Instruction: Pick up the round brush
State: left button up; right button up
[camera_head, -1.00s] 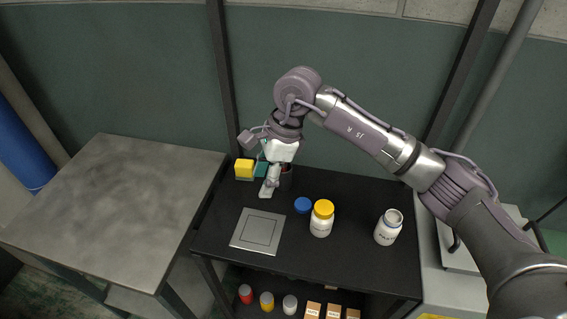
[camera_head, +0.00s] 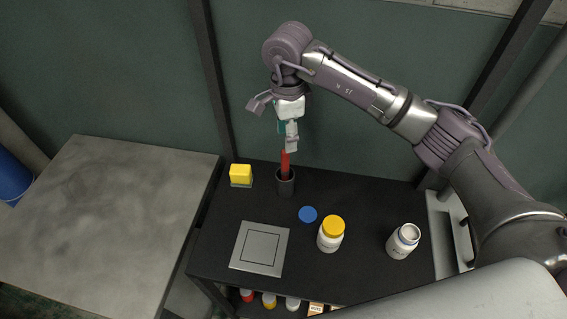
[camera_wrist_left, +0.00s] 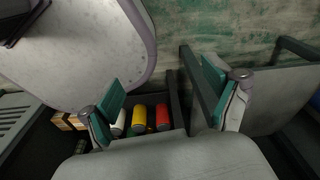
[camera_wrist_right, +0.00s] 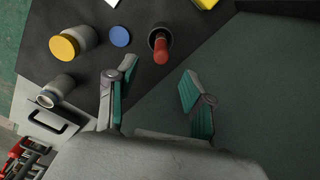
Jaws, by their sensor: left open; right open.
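The round brush appears to be the red-handled tool (camera_head: 285,162) standing upright in a dark cup (camera_head: 286,187) on the black table. In the right wrist view the red handle end (camera_wrist_right: 160,46) shows inside the cup (camera_wrist_right: 157,34); any bristles are hidden. My right gripper (camera_head: 289,147) is above the cup, close to the handle's top. In the right wrist view my right gripper (camera_wrist_right: 158,85) is open and empty, with the handle beyond its fingertips, not between them. My left gripper (camera_wrist_left: 163,85) is open and empty, seen only in the left wrist view.
A yellow block (camera_head: 241,174) stands left of the cup. A blue disc (camera_head: 307,214), a yellow-lidded jar (camera_head: 330,236) and an open white jar (camera_head: 403,242) are to its right. A grey square plate (camera_head: 259,249) lies in front. A bare grey table (camera_head: 110,220) is at left.

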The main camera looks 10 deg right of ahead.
aim_at(285, 163)
jog(key=f+p, duration=0.1)
jog(key=f, duration=0.4)
jog(key=shift+s+f, duration=0.2)
jog(key=shift+w+f, duration=0.1)
jog(key=shift+f, duration=0.15)
jog(key=shift+a+f+p, duration=0.15)
jog(key=shift+f+p, duration=0.65)
jog(key=shift+p, duration=0.15)
notch_tip(285, 163, down, 3)
jog(key=shift+w+r+p, duration=0.1)
jog(key=shift+r+p, duration=0.1)
jog(key=shift+p, duration=0.2)
jog(key=shift+f, duration=0.45)
pick_arm(q)
jog(key=r, duration=0.1)
jog(key=s+r, duration=0.1)
jog(key=r, duration=0.2)
jog(key=shift+s, duration=0.3)
pick_arm(e)
grip_shut()
